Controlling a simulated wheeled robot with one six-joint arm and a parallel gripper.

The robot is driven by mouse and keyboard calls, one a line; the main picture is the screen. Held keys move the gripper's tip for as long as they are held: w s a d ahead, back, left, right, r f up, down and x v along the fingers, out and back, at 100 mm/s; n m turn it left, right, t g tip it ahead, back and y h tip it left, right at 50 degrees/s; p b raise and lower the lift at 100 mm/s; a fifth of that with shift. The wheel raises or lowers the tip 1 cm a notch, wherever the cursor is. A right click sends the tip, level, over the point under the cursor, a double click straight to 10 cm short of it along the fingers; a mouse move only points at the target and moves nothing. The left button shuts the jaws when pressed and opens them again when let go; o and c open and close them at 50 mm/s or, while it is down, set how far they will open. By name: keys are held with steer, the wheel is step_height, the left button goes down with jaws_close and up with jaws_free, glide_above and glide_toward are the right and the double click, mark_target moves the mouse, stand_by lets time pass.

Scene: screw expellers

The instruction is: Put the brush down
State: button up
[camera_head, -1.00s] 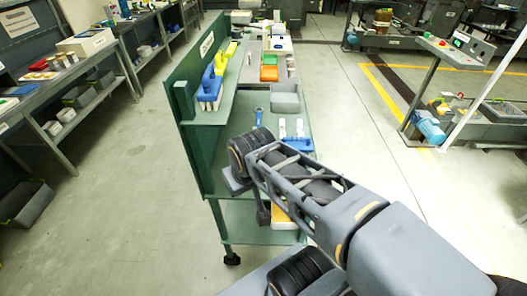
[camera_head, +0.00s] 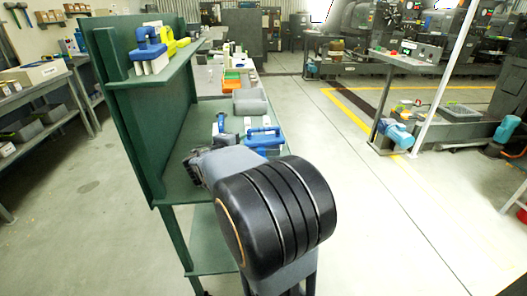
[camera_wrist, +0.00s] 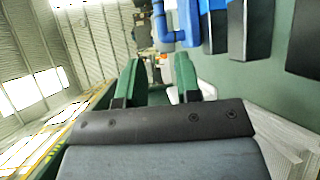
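A blue brush-like item with white parts (camera_head: 263,140) lies on the green bench (camera_head: 172,192), just beyond my arm. A smaller blue item (camera_head: 221,127) is to its left. On the upper shelf stands a blue brush with white blocks (camera_head: 151,52), beside a yellow one (camera_head: 167,40). My gripper shows in the wrist view (camera_wrist: 158,62), its two green fingers apart with nothing between them. Just beyond the fingertips is a blue handle (camera_wrist: 163,28) with dark blocks (camera_wrist: 238,30) to its right. I cannot tell which blue item this is.
A green back panel (camera_head: 125,125) rises along the bench's left side. Grey (camera_head: 250,103), orange (camera_head: 233,85) and green bins stand farther along it. Machines stand at the back right. The floor to the right of the bench is open.

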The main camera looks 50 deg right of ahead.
mark_target(258, 131)
steer(key=x, duration=1.3)
steer(key=shift+w, duration=0.3)
jaws_close()
